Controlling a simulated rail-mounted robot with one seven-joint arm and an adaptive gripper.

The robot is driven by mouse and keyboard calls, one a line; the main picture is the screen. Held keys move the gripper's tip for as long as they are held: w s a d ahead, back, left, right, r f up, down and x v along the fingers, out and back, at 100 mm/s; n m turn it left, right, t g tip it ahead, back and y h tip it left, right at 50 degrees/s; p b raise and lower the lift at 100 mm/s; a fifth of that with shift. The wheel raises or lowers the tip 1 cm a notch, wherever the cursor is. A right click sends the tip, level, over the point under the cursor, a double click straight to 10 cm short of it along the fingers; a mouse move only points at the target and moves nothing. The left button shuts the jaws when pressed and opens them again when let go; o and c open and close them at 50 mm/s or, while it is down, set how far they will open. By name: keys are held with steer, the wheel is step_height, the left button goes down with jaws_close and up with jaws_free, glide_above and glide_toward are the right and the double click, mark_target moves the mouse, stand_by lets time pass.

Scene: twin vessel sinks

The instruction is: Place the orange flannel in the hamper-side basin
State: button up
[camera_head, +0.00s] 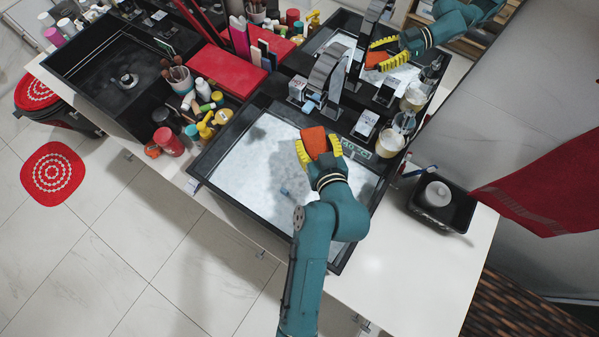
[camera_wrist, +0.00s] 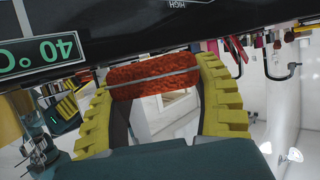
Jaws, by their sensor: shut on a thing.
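My gripper (camera_head: 319,148) is shut on the orange flannel (camera_head: 314,141), held between its yellow fingers above the pale-floored basin in the middle (camera_head: 226,163). In the wrist view the flannel (camera_wrist: 155,88) is a rough orange-red bundle with a grey band, spanning the space between both fingers (camera_wrist: 155,100). A second, black basin (camera_head: 61,65) with a drain is at the upper left. It is the one nearer the dark bin with a red patterned top (camera_head: 36,90), which may be the hamper. No flannel shows in it.
Bottles, a brush cup (camera_head: 177,79) and a red box (camera_head: 222,72) crowd the counter between the basins. A tall curved faucet (camera_head: 326,73) stands behind the middle basin. A black dish (camera_head: 441,204) sits at right. The mirror behind reflects my arm. The front right counter (camera_head: 410,280) is clear.

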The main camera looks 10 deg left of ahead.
step_height(320, 180, down, 9)
steer(key=shift+s+f+b, duration=0.1)
steer(key=shift+b, duration=0.9)
steer(key=shift+f+b, duration=0.55)
steer(key=shift+f, duration=0.05)
steer(key=o, duration=1)
steer(key=shift+f, duration=0.1)
steer(key=shift+c, duration=0.2)
steer(key=shift+r+p, duration=0.65)
steer(key=shift+r, duration=0.05)
steer(key=p+v, duration=0.2)
steer(key=v, duration=0.2)
